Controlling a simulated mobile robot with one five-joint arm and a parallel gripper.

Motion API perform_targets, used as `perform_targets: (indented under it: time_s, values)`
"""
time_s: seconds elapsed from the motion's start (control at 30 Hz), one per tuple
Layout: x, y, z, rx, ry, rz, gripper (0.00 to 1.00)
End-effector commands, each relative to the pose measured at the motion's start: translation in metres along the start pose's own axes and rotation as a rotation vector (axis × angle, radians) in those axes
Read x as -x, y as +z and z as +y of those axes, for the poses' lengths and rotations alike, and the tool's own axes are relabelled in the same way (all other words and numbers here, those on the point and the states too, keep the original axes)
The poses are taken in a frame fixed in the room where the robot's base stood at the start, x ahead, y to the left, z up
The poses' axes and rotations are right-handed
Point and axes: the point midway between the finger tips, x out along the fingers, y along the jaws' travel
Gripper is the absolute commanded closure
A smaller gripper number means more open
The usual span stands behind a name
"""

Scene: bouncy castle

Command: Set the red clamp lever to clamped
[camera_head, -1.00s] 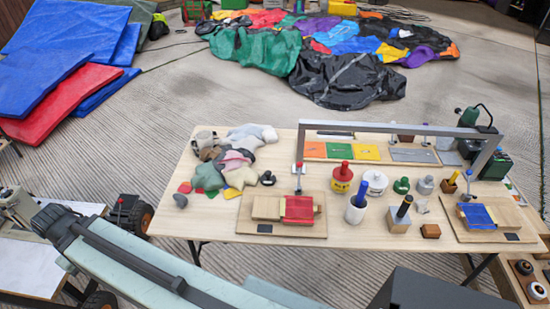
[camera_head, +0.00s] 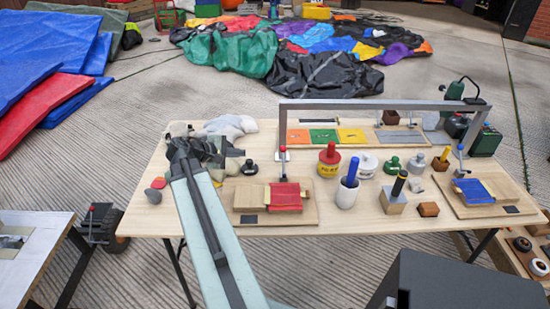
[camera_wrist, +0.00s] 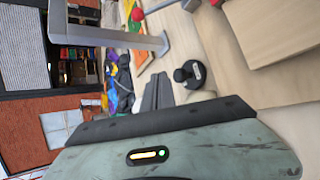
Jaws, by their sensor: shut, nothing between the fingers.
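The clamp lever with a red ball knob (camera_head: 283,150) stands upright behind the red pad (camera_head: 285,196) on its wooden board (camera_head: 250,217). Its red knob also shows at the top of the wrist view (camera_wrist: 138,14). My gripper (camera_head: 188,148) is left of the lever, over the fabric scraps, and apart from it. In the wrist view my gripper's dark fingers (camera_wrist: 157,92) are together and empty. A black knob (camera_wrist: 189,74) on a round base lies beside them, between my gripper and the board. My arm hides part of the scraps.
A grey metal frame (camera_head: 380,104) spans above the table behind the lever. Red, white and green weights (camera_head: 328,160) stand right of it. A strip of bare tabletop (camera_head: 370,222) runs along the front.

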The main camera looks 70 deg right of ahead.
Motion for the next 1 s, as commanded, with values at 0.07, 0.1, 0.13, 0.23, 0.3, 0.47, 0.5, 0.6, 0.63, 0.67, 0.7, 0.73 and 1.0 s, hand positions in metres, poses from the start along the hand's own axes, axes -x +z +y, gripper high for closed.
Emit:
perform_targets:
  time_s: [0.07, 0.1, 0.13, 0.23, 0.3, 0.47, 0.5, 0.6, 0.63, 0.67, 0.7, 0.73, 1.0]
  values:
    - [-0.023, 0.017, 0.008, 0.022, 0.029, -0.046, 1.00]
    - [-0.027, 0.022, 0.012, 0.031, 0.039, -0.059, 1.00]
    - [-0.029, 0.025, 0.014, 0.036, 0.044, -0.065, 1.00]
    - [-0.030, 0.028, 0.017, 0.040, 0.048, -0.070, 1.00]
    - [-0.029, 0.027, 0.017, 0.040, 0.048, -0.069, 1.00]
    - [-0.030, 0.026, 0.016, 0.039, 0.047, -0.068, 1.00]
    - [-0.033, 0.026, 0.016, 0.038, 0.047, -0.068, 1.00]
    - [-0.044, 0.025, 0.015, 0.037, 0.047, -0.067, 1.00]
    - [-0.050, 0.025, 0.015, 0.037, 0.047, -0.067, 1.00]
    - [-0.056, 0.026, 0.015, 0.036, 0.046, -0.068, 1.00]
    - [-0.065, 0.026, 0.015, 0.036, 0.046, -0.069, 1.00]
    - [-0.071, 0.026, 0.015, 0.037, 0.047, -0.068, 1.00]
    - [-0.130, 0.029, 0.017, 0.036, 0.046, -0.067, 1.00]
